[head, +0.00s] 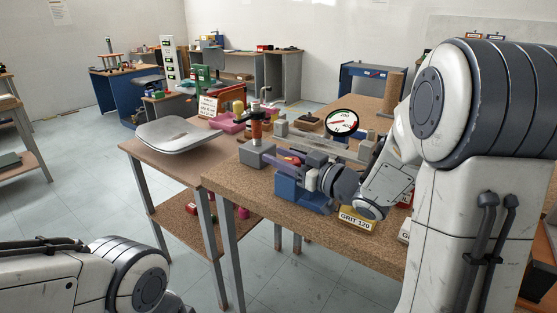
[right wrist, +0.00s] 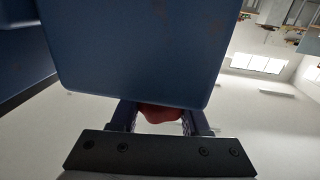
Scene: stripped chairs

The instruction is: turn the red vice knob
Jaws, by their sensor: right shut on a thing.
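The blue vice (head: 288,189) stands on the near edge of the cork-topped bench, and its large blue body fills the top of the right wrist view (right wrist: 140,50). My right gripper (head: 290,161) reaches in from the right beside the vice. It is shut on the red vice knob, which shows as a small red piece between the fingers in the right wrist view (right wrist: 161,114). The blue body hides the upper part of the knob there. My left arm shows at the lower left of the head view, but its gripper is out of frame.
The cork bench (head: 275,270) also holds a round gauge (head: 342,122), an orange-and-grey post tool (head: 256,128) and a yellow GRIT 120 box (head: 358,220) close to my right wrist. A white chair shell (head: 178,136) lies on the table at left. Open floor lies at left.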

